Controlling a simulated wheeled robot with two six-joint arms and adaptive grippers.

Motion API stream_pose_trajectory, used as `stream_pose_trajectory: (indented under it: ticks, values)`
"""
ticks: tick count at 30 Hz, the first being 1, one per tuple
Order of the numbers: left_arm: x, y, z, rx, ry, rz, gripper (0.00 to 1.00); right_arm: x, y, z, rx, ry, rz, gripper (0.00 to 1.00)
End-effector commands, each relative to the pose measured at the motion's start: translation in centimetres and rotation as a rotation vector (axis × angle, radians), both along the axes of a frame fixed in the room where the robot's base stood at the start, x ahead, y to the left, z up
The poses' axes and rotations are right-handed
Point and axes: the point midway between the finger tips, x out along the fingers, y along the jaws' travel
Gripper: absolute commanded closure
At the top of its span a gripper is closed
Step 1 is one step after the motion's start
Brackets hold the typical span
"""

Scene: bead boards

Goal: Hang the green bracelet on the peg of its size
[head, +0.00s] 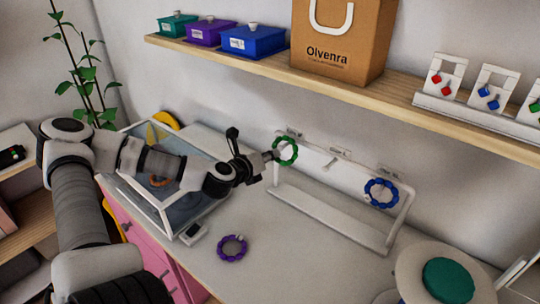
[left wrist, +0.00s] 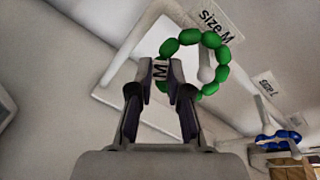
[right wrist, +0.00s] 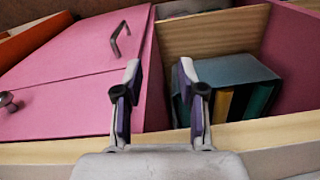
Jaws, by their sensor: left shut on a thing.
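The bracelet is held up in front of the left part of the white rack (head: 330,208). The rack's middle peg (head: 329,164) is bare and apart from it. In the left wrist view, a white peg (left wrist: 205,66) shows through the ring, near the "size M" label (left wrist: 215,24). My right gripper (right wrist: 165,95) is open and empty.
A purple bracelet (head: 232,248) lies on the table. A clear-sided case (head: 163,202) stands left. A round stand with a green top (head: 447,281) is front right.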

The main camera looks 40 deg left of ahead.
Motion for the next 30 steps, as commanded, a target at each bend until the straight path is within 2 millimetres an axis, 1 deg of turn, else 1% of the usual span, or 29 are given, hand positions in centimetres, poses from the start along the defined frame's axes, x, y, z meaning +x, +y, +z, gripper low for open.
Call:
stream_pose_trajectory:
  ticks: [11, 12, 14, 15, 25, 28, 30]
  values:
    - [0.0, 0.0, 0.1, 0.0, -0.001, 0.001, 1.0, 0.0, 0.0, 0.0, 0.0, -0.001, 0.0, 0.6]
    - [0.0, 0.0, 0.1, 0.001, -0.001, 0.0, 0.79, 0.0, 0.0, 0.0, 0.0, -0.001, 0.0, 0.6]
    - [0.0, 0.0, 0.1, 0.001, -0.001, 0.0, 0.58, 0.0, 0.0, 0.0, 0.0, -0.001, 0.0, 0.6]
    - [0.0, 0.0, 0.1, 0.001, -0.001, 0.0, 0.54, 0.0, 0.0, 0.0, 0.0, -0.001, 0.0, 0.6]
    - [0.0, 0.0, 0.3, 0.001, -0.001, 0.0, 0.54, 0.0, 0.0, 0.3, 0.0, 0.0, 0.0, 0.6]
    - [-0.1, -0.1, 1.2, 0.003, -0.001, -0.001, 0.54, 0.0, 0.0, 1.4, 0.0, 0.0, 0.0, 0.6]
    - [-0.2, -0.3, 2.2, 0.004, -0.002, -0.002, 0.54, 0.0, 0.0, 2.5, 0.0, 0.0, 0.0, 0.6]
